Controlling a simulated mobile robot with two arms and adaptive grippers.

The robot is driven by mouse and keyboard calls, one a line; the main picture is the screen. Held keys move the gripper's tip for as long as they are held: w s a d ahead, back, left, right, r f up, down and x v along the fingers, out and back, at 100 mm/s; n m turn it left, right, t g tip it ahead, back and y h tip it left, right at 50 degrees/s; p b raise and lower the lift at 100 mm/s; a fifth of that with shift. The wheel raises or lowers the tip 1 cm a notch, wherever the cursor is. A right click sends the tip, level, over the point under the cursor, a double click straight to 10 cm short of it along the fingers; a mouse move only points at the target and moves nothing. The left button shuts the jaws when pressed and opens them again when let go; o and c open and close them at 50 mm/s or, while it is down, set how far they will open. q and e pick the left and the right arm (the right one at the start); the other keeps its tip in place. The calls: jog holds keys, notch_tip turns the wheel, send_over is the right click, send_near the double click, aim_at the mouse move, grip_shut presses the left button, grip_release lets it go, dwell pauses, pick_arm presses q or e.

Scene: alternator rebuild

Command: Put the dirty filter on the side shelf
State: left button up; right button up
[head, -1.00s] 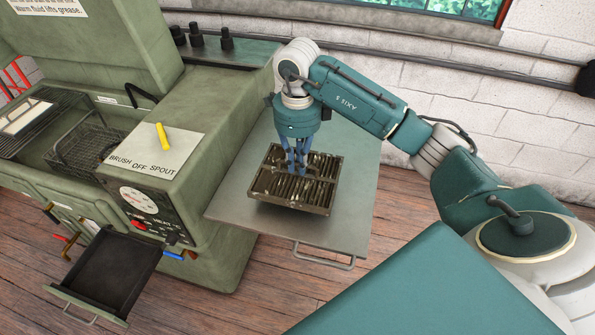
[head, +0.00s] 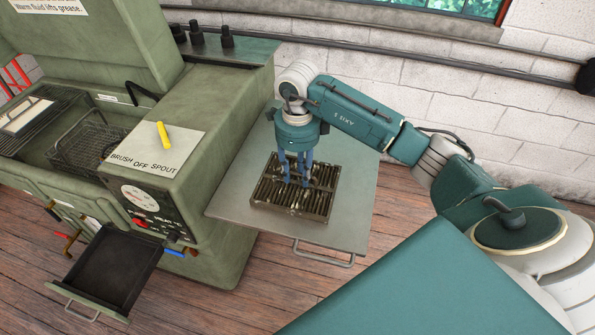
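The dirty filter (head: 318,203), a square dark brown baffle panel with slats and grimy patches, lies on the grey side shelf (head: 232,203). It appears to rest flat on the shelf, near its middle. My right gripper (head: 296,183) is above the filter, pointing down. Its blue fingers are spread apart, with the tips down at the filter's middle. The exact contact of the tips with the slats is too small to tell. My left gripper is not in view.
The green wash machine (head: 225,100) stands left of the shelf, with a wire basket (head: 92,143) in its basin and an open dark drawer (head: 112,272) below. A brick wall (head: 440,75) is behind. The shelf has bare room around the filter.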

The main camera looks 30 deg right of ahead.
aim_at(297, 174)
jog(key=shift+r, duration=0.25)
jog(key=shift+w+r, duration=0.1)
jog(key=shift+r, duration=0.2)
notch_tip(297, 174, up, 11)
jog(key=b, duration=0.1)
jog(key=shift+b, duration=0.4)
